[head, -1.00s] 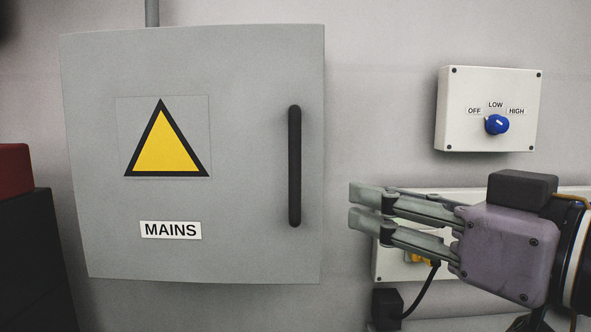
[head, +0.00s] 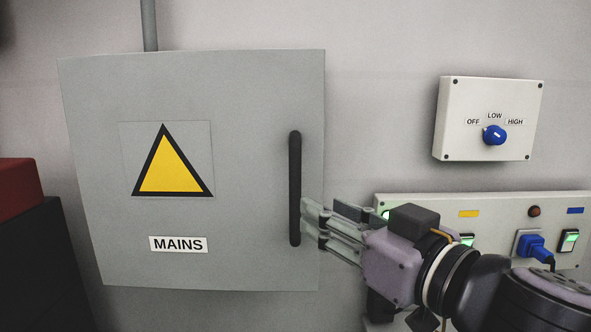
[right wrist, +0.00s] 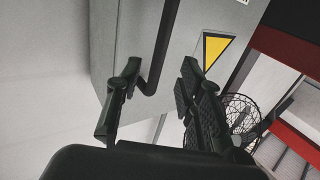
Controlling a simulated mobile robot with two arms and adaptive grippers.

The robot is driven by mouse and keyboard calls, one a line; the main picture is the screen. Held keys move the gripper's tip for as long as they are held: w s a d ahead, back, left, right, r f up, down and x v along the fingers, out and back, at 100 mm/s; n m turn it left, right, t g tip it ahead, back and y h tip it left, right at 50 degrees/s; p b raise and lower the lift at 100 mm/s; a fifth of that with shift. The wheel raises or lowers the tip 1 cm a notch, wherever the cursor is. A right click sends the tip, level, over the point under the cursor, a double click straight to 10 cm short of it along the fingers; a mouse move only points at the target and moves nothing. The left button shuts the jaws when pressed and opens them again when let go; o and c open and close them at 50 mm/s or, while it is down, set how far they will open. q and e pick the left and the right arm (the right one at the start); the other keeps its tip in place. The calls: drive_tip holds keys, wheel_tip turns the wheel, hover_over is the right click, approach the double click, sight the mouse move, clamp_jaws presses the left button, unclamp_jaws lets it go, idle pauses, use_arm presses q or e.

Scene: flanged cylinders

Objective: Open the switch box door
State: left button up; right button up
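The grey switch box door (head: 250,100) carries a yellow warning triangle (head: 172,168) and a MAINS label (head: 178,244); it looks shut. Its black upright bar handle (head: 295,170) is near the right edge. My right gripper (head: 308,222) reaches in from the right, its fingertips beside the lower part of the handle. In the right wrist view, the gripper (right wrist: 159,72) is open, and the handle (right wrist: 166,40) runs down between its spread fingers as seen from there. Whether a finger touches the handle cannot be told. My left gripper is not in view.
A white box with a blue OFF/LOW/HIGH knob (head: 494,135) is on the wall at upper right. Below it, a panel (head: 490,205) with lit switches and a blue plug (head: 534,246) is near my right arm. A red and black object (head: 25,190) stands at left.

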sight(299, 197)
drive_tip(key=shift+r+p+x, duration=0.1)
drive_tip(key=shift+p+x, duration=0.65)
drive_tip(key=shift+p, duration=0.6)
drive_tip(key=shift+r+p+x, duration=0.15)
drive_tip(key=shift+p+x, duration=0.55)
drive_tip(key=shift+p, duration=0.6)
drive_tip(key=x, duration=0.5)
drive_tip(key=shift+w+a+f+p, duration=0.2)
drive_tip(key=shift+w+f+p, duration=0.1)
drive_tip(key=shift+p, duration=0.05)
drive_tip(key=shift+c, duration=0.2)
clamp_jaws()
